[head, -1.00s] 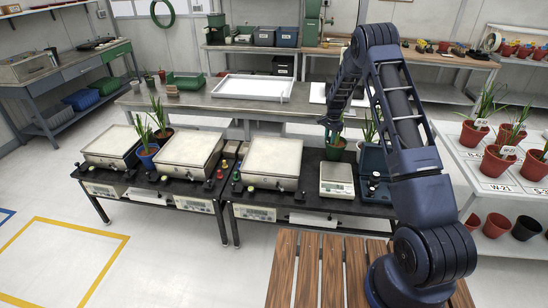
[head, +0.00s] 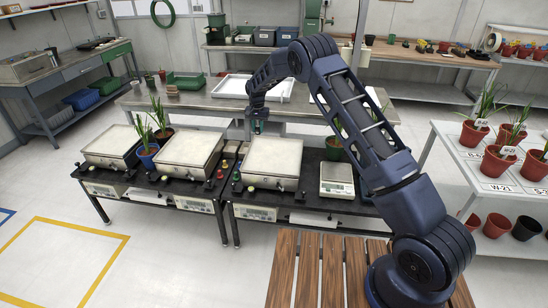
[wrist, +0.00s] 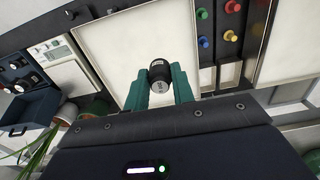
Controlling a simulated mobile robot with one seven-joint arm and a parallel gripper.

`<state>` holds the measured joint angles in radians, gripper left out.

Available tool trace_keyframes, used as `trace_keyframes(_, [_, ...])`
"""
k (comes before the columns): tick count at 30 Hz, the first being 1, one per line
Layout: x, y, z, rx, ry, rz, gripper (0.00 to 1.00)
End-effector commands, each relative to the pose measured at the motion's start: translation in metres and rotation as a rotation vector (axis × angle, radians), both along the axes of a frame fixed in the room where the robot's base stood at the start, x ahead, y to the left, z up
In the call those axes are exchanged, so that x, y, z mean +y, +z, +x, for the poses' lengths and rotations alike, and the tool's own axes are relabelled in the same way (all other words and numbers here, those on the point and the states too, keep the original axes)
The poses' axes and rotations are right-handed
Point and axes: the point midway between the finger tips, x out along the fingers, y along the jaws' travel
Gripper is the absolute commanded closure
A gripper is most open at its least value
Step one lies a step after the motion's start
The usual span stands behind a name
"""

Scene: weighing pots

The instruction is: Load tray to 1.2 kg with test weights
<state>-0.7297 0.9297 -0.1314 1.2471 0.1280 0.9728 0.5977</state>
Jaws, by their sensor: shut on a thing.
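My gripper (head: 258,126) is up above the back edge of the right-hand large platform scale (head: 273,155). In the wrist view my gripper (wrist: 160,88) has its green fingers shut on a small black test weight (wrist: 160,71). The weight's marking is too small to read. Below it lies the bare pale tray (wrist: 113,48) of that scale, with nothing seen resting on it. The weight is hidden or too small to make out in the head view. The scale's front display (head: 255,213) is lit but unreadable.
Coloured knobs (wrist: 205,41) sit beside the tray. A small bench scale (head: 337,180) stands to the right, and a blue box with weights (wrist: 27,100) shows in the wrist view. A green pot (head: 334,148) stands behind. Two more platform scales (head: 188,153) (head: 112,146) stand left.

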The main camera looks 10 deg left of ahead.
Motion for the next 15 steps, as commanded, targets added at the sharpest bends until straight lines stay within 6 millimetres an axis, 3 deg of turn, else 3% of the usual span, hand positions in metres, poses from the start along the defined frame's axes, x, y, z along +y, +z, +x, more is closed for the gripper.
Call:
trace_keyframes(5, [0.009,-0.01,-0.005,0.001,0.02,-0.002,1.0])
trace_keyframes(15, [0.008,-0.081,-0.005,0.002,0.018,-0.003,1.0])
